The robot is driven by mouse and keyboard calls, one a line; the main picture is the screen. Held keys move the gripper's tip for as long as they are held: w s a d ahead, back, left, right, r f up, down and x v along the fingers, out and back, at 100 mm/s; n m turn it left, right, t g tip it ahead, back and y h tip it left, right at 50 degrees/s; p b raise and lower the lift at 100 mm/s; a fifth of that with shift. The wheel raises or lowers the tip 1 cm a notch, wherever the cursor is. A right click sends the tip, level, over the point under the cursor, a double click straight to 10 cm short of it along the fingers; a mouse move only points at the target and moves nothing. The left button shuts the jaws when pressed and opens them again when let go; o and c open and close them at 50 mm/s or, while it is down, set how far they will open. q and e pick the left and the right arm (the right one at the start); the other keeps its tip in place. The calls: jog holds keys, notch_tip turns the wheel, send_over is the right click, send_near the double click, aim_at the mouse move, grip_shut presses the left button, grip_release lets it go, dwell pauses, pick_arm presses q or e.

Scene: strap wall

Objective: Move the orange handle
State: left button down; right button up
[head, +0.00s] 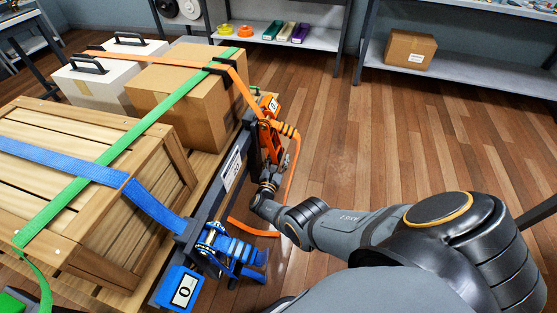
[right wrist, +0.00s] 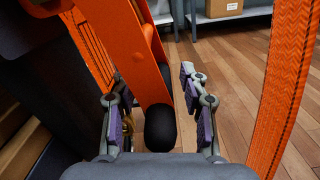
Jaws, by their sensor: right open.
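The orange handle (right wrist: 150,70) belongs to an orange ratchet (head: 268,132) on the dark rail at the pallet's edge. In the right wrist view it runs down from the top to a black rounded end (right wrist: 160,128). My right gripper (right wrist: 152,95) is open, with a purple-padded finger on each side of the handle. The handle's black end lies between the fingers, near the palm; I see no clear contact. In the head view my right gripper (head: 279,166) is just below the ratchet, small and partly merged with it. My left gripper is not in view.
An orange strap (right wrist: 288,70) hangs close by on the right. A blue ratchet (head: 215,245) sits nearer on the same rail. A wooden crate (head: 100,235) and cardboard box (head: 185,95) are strapped on the pallet. The wood floor (head: 370,130) to the right is clear.

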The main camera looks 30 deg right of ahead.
grip_shut()
